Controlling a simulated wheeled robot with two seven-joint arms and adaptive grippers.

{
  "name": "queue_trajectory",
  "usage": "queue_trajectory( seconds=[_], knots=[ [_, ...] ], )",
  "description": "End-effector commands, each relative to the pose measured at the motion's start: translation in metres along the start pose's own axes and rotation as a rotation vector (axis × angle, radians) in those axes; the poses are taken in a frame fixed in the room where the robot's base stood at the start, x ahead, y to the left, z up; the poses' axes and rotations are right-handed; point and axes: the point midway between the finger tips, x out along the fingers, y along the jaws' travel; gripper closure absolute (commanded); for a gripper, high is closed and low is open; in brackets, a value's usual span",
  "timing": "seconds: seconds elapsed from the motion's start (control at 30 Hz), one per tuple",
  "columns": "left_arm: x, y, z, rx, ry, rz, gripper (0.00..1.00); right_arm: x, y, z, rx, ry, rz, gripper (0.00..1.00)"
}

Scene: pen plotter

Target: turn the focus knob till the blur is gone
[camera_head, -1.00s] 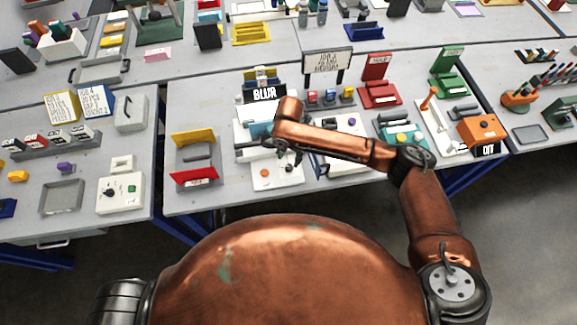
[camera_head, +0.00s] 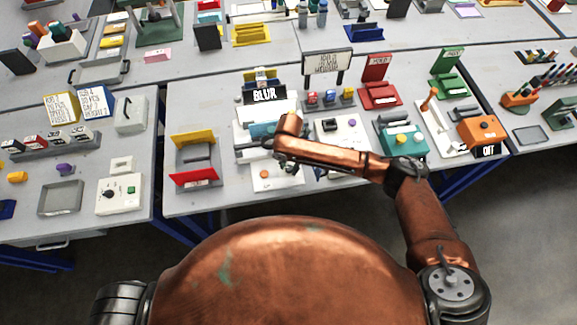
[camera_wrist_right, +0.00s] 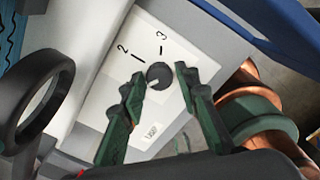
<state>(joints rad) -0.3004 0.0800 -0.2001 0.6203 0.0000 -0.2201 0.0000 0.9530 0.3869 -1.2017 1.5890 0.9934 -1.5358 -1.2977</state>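A black round focus knob (camera_wrist_right: 159,75) with a pale pointer line sits on a white panel (camera_wrist_right: 115,97). The pointer faces the lower left in the right wrist view. Dial marks 2 and 3 are printed above the knob. My right gripper (camera_wrist_right: 160,73) has one finger on each side of the knob, with small gaps showing. In the head view, my right gripper (camera_head: 288,165) is over the front of the white device and hides the knob. A black sign (camera_head: 265,94) behind it reads BLUR. My left gripper is out of view.
A black ring (camera_wrist_right: 38,97) stands close to the left of the gripper in the right wrist view. A red and yellow stand (camera_head: 194,178) is left of the device.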

Motion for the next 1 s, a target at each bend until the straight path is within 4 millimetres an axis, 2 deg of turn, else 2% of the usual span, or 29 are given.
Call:
queue_trajectory(
  seconds=[0.03,0.4,0.67,1.0],
  knots=[
    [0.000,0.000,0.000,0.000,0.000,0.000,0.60,0.000,0.000,0.000,0.000,0.000,0.000,0.76],
    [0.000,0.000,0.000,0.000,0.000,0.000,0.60,0.000,0.000,0.000,0.000,0.000,-0.001,1.00],
    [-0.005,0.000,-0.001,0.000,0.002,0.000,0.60,-0.001,0.000,0.000,0.026,0.000,-0.001,1.00],
    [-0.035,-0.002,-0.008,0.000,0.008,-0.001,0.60,-0.004,0.000,0.000,0.219,0.001,-0.003,1.00]
  ],
)
